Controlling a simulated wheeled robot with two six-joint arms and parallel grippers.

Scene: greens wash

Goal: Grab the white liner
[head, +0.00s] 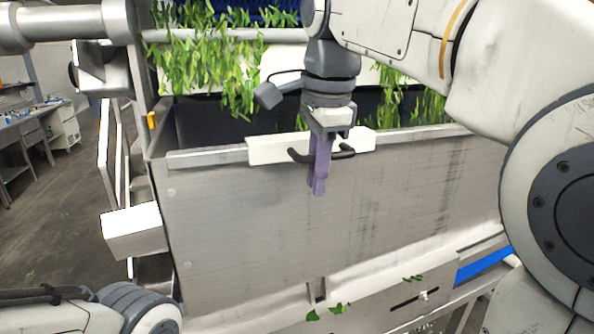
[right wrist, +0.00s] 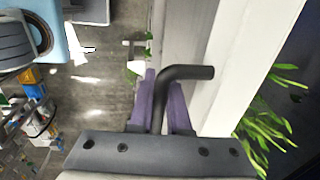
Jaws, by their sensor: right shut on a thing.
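The white liner (head: 270,149) is a white strip over the top edge of the steel tank's front wall, with a black bent handle (head: 300,155) on its near side. My right gripper (head: 319,180) points down at the handle, and its purple fingers are shut on it. In the right wrist view, the black handle (right wrist: 185,73) runs between the purple fingers (right wrist: 160,106), and the white liner (right wrist: 238,65) stands just right of them. Part of the liner is hidden behind my gripper in the head view. My left gripper is out of view.
The steel tank (head: 230,210) fills the middle, with green leaves (head: 215,50) hanging behind its front wall. Loose leaves lie on the ledge (head: 360,300) below. Open floor (head: 60,200) lies to the left.

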